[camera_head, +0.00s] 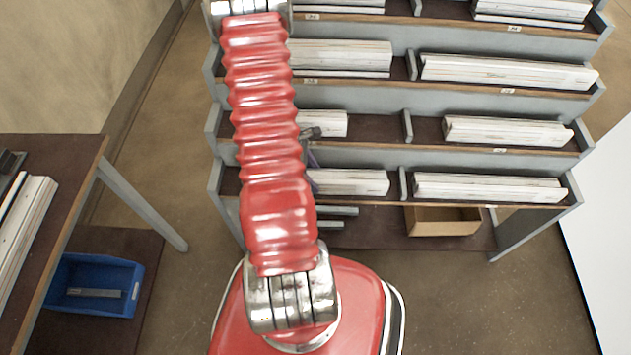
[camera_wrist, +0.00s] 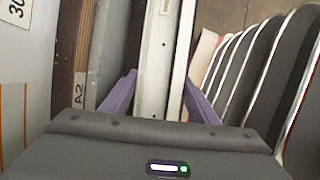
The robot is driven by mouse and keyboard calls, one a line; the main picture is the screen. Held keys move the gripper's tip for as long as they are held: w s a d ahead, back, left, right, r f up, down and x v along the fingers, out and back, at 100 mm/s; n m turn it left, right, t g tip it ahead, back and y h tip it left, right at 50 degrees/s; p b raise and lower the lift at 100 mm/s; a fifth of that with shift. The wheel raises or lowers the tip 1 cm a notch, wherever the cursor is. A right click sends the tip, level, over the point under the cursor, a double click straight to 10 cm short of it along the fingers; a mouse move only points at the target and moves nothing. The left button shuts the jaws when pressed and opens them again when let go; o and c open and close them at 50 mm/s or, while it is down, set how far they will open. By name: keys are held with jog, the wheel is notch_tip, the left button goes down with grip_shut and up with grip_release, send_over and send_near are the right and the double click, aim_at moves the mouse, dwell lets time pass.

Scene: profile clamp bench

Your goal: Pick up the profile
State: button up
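White profiles lie in the shelf rack; in the head view a stack (camera_head: 347,182) lies in the lowest left compartment, beside my gripper (camera_head: 312,165). My gripper is partly hidden there behind my red arm. In the wrist view, a long white profile with small holes (camera_wrist: 158,60) runs lengthwise between the two purple fingers of my gripper (camera_wrist: 160,78). The fingers stand apart, one on each side of it. A narrow gap shows on the left; on the right I cannot tell whether the finger touches. The lower end of the profile is hidden behind the gripper body.
The grey rack (camera_head: 408,183) has several tiers of profiles with dividers. A brown shelf edge labelled A2 (camera_wrist: 82,75) runs close left of the fingers. A cardboard box (camera_head: 442,221) sits under the rack. A table (camera_head: 75,150) and blue bin (camera_head: 95,285) stand at left.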

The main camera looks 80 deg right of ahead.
aim_at(313, 178)
jog(key=c, duration=0.8)
jog(key=shift+r, duration=0.2)
jog(key=shift+r, duration=4.8)
